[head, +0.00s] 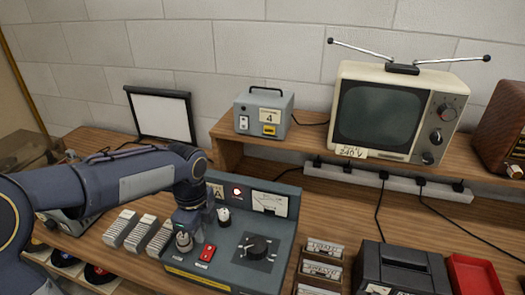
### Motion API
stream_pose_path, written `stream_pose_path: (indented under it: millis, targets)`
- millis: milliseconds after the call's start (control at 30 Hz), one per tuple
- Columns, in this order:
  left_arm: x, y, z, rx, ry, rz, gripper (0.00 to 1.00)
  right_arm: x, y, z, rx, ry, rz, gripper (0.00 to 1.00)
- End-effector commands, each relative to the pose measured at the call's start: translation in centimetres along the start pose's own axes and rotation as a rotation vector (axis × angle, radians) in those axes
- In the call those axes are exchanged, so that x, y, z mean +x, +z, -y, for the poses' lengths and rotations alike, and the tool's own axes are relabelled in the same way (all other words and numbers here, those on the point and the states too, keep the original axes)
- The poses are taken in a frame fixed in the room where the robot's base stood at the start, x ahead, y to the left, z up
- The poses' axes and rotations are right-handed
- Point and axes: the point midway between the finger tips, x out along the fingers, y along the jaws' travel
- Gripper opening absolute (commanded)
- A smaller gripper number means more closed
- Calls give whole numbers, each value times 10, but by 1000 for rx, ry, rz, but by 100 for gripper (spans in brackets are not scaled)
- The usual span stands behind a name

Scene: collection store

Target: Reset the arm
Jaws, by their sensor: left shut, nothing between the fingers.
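My left arm reaches in from the left, and its gripper (190,222) points down over the left part of a grey control box. The gripper is shut and holds nothing. My wrist hides part of the panel. My right gripper is not in view.
A television (382,115) with antennas and a small grey box (263,114) marked 4 stand on the raised shelf. A power strip (400,184) runs below it. Card stacks (121,229), a black device (400,270) and a red tray (474,275) crowd the bench.

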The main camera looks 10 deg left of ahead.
Motion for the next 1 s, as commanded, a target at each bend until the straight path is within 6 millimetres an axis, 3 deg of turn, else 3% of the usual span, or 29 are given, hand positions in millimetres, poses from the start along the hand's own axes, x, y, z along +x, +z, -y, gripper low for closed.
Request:
stream_pose_path:
  millis: [167,367,500,600,800,1000]
  targets:
    - [-13,-1,-21,-180,-47,-36,0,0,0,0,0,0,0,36]
    - [-34,-14,-88,-793,-153,-219,0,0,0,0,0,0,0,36]
    - [-35,-31,-130,-1237,-172,-407,0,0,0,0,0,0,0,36]
    - [-31,-42,-149,-1479,-157,-532,0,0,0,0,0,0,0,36]
    - [-26,-54,-165,-1717,-116,-667,0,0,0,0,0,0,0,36]
    - [-25,-55,-166,-1740,-108,-677,0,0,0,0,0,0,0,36]
